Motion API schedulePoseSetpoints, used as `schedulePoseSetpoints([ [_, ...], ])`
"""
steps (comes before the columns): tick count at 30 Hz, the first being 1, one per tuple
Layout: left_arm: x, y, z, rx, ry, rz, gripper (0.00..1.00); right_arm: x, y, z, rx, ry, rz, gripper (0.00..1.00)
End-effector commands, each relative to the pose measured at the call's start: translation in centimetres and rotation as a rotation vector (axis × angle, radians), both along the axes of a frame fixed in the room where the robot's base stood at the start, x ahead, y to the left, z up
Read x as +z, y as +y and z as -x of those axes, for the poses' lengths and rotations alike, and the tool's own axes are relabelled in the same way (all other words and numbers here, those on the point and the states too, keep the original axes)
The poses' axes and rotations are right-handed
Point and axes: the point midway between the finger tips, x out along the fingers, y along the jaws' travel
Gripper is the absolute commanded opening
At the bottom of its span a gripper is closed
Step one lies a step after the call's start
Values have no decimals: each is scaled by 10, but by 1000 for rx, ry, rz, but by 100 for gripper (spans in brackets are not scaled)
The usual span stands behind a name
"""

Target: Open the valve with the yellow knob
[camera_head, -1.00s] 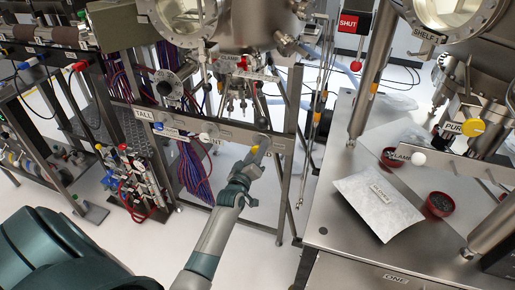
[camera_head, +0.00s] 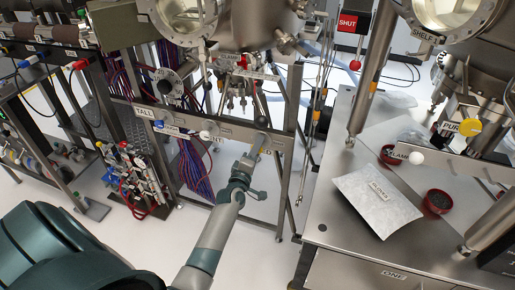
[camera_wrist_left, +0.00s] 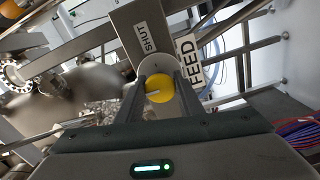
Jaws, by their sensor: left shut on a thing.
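The yellow knob (camera_wrist_left: 160,88) is round with a pale mark across its face. In the left wrist view it sits between the two fingers of my left gripper (camera_wrist_left: 156,97), which is shut on it. A "SHUT" label (camera_wrist_left: 146,37) and a "FEED" label (camera_wrist_left: 189,60) are beside it. In the head view my left gripper (camera_head: 257,147) reaches the right part of the grey valve bar (camera_head: 223,133) and hides the knob there. My right gripper is not in view.
A white-tipped valve (camera_head: 205,135) and a blue-tipped valve (camera_head: 158,125) are on the same bar, to the left. Another yellow knob (camera_head: 470,127) is at the right, by a "PUR" label. A steel table (camera_head: 340,225) holds a white packet (camera_head: 377,200).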

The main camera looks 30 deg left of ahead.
Motion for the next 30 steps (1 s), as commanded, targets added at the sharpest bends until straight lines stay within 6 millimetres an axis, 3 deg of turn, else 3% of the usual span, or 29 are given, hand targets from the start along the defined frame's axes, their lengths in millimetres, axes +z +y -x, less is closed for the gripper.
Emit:
schedulePoseSetpoints([
  [8,-1,0,0,0,0,4,11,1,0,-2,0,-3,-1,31],
  [9,-1,0,0,0,0,4,38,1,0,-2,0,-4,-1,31],
  [11,-1,0,0,0,0,3,52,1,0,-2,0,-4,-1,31],
  [23,-1,-1,2,0,0,1,52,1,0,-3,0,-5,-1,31],
  [30,-2,-5,22,1,0,2,52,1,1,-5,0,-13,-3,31],
])
